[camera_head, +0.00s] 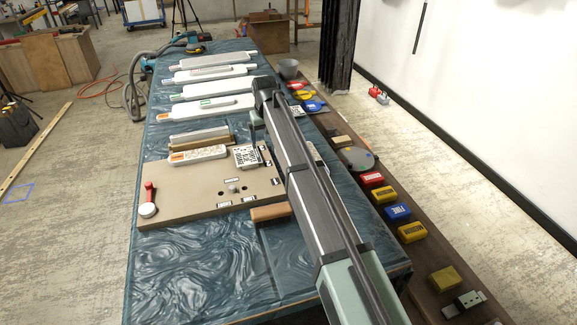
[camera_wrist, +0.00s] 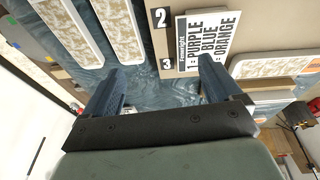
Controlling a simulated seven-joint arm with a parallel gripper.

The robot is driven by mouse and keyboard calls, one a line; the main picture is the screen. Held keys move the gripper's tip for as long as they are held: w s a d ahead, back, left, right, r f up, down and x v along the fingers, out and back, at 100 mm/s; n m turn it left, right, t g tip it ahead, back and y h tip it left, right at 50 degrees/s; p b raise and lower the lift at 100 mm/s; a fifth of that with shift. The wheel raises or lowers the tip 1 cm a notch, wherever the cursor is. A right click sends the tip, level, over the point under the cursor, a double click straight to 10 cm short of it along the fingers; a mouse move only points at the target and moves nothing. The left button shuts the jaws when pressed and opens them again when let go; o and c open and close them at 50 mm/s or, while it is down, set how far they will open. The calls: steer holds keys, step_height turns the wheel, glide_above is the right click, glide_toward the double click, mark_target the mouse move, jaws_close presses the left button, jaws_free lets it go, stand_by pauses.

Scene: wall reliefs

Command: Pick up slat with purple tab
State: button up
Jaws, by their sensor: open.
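Several long white slats lie across the far half of the table in the head view: a farthest slat (camera_head: 213,57), a second (camera_head: 196,77), a third (camera_head: 238,89) and a nearest (camera_head: 192,111). Small coloured tabs show at their left ends, but I cannot tell which is purple. Another slat (camera_head: 197,155), with an orange tab, lies on the tan board. In the wrist view, two patterned white slats (camera_wrist: 73,27) (camera_wrist: 120,30) lie at the upper left, their tabs not visible. My gripper (camera_wrist: 160,78) is open and empty, above the blue tabletop beside the board; the arm hides part of the table.
A sign (camera_wrist: 208,42) reads 1=PURPLE, 2=BLUE, 3=ORANGE. The tan board (camera_head: 185,203) carries a red-handled lever (camera_head: 149,200). Coloured blocks (camera_head: 397,213) line the brown side shelf. The near blue tabletop (camera_head: 195,265) is clear.

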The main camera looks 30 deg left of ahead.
steer(key=w+d+g, duration=0.1)
steer(key=w+d, duration=0.3)
steer(key=d, duration=0.4)
steer(key=shift+m+h, duration=0.3)
steer(key=shift+h, duration=0.1)
steer(key=f, duration=0.4)
steer(key=a+f, duration=0.1)
steer(key=f, duration=0.7)
steer(key=shift+w+a+f, duration=0.15)
steer(key=shift+a+f, duration=0.1)
steer(key=shift+a, duration=0.05)
steer(key=c, duration=1.2)
steer(key=shift+c, duration=0.2)
